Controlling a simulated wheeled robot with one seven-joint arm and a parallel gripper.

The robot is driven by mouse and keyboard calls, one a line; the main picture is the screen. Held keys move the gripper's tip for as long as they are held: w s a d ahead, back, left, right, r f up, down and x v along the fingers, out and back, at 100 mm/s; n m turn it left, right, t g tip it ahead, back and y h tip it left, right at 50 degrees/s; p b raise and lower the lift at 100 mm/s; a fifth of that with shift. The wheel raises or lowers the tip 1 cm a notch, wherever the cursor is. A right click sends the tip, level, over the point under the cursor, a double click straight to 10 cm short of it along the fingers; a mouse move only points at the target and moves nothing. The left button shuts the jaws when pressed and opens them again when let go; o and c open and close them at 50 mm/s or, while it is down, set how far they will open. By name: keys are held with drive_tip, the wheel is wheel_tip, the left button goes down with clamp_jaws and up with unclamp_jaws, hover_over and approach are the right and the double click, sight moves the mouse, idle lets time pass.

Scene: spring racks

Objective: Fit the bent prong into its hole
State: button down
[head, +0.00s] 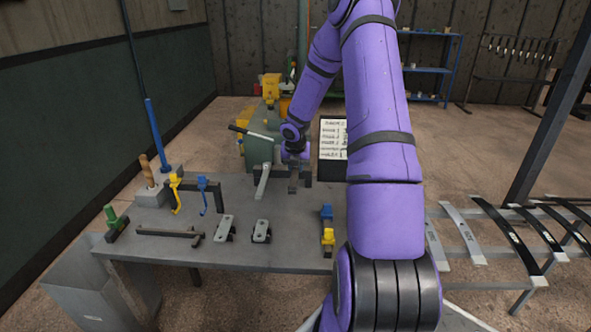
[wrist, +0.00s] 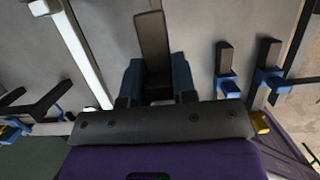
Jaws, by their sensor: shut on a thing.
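My gripper (head: 293,183) is at the back middle of the grey table in the head view, close to the right end of a dark raised bar. In the wrist view its blue fingers (wrist: 157,82) are shut on a dark, flat-faced bar (wrist: 152,40), which stands out beyond the fingertips. I cannot tell whether this bar is the bent prong, or whether it touches anything at its far end. A light grey angled lever (head: 262,182) is just left of my gripper. The hole is not clear in either view.
A yellow hook (head: 176,194) and a blue hook (head: 205,195) are at the left. Two slotted grey plates (head: 224,228) (head: 261,231) and a blue-and-yellow piece (head: 327,231) lie near the front edge. Long curved leaf strips (head: 462,232) rest on a rack at right.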

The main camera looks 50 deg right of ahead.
drive_tip(key=shift+w+d, duration=1.35)
drive_tip(key=shift+d, duration=0.2)
drive_tip(key=shift+w+d, duration=1.3)
drive_tip(key=shift+d, duration=0.25)
drive_tip(key=shift+d+f, duration=0.1)
drive_tip(key=shift+f, duration=3)
idle(1.0)
drive_tip(key=c, duration=0.8)
unclamp_jaws()
drive_tip(key=shift+c, duration=0.2)
